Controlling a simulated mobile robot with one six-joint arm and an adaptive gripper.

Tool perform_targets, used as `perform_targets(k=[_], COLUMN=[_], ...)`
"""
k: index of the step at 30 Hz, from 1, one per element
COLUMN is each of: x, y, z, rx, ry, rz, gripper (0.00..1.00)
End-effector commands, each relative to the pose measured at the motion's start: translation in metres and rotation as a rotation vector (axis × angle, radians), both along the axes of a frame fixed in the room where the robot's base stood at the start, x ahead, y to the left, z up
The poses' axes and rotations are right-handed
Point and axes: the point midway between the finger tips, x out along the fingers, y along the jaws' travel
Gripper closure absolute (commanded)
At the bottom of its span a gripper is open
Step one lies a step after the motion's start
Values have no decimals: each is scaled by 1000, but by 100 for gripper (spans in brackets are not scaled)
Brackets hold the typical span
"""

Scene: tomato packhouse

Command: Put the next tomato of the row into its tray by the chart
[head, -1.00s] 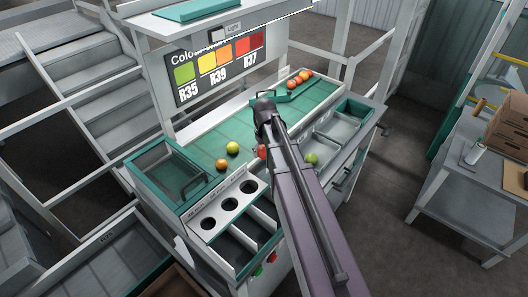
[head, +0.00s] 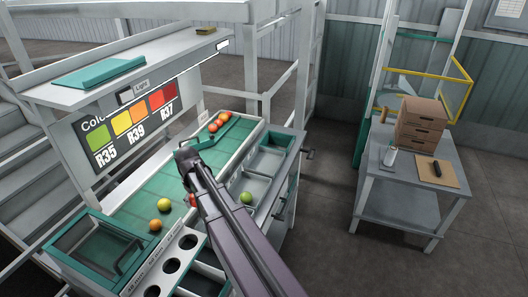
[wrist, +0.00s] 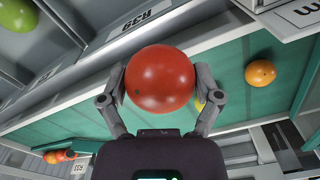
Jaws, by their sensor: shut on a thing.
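My gripper (wrist: 160,88) is shut on a red tomato (wrist: 159,78), one finger on each side, above the green belt (wrist: 225,85). In the head view my arm hides most of that tomato (head: 192,200). The colour chart (head: 130,122) shows green to red patches with R35, R39 and R37. A green tomato (head: 246,197) lies in a grey tray compartment right of my arm. A yellow-green tomato (head: 165,204) and an orange tomato (head: 155,225) sit on the belt. Several red and orange tomatoes (head: 218,122) stand in a row at its far end.
A panel with three round holes (head: 172,266) is at the near end, beside a teal-rimmed bin (head: 95,250). A shelf (head: 60,88) overhangs the chart. A side table (head: 405,185) with cardboard boxes (head: 420,122) stands at the right, across open floor.

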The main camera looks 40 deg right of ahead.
Motion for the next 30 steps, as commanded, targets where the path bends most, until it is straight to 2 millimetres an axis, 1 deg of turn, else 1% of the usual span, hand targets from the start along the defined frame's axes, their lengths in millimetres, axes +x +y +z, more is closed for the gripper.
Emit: perform_targets(k=[1, 12, 15, 21, 30], x=[0, 0, 0, 0, 0], y=[0, 0, 0, 0, 0], z=[11, 68, 80, 94, 95], rx=[0, 0, 0, 0, 0], ry=[0, 0, 0, 0, 0], rz=[0, 0, 0, 0, 0], gripper=[41, 41, 41, 41, 41])
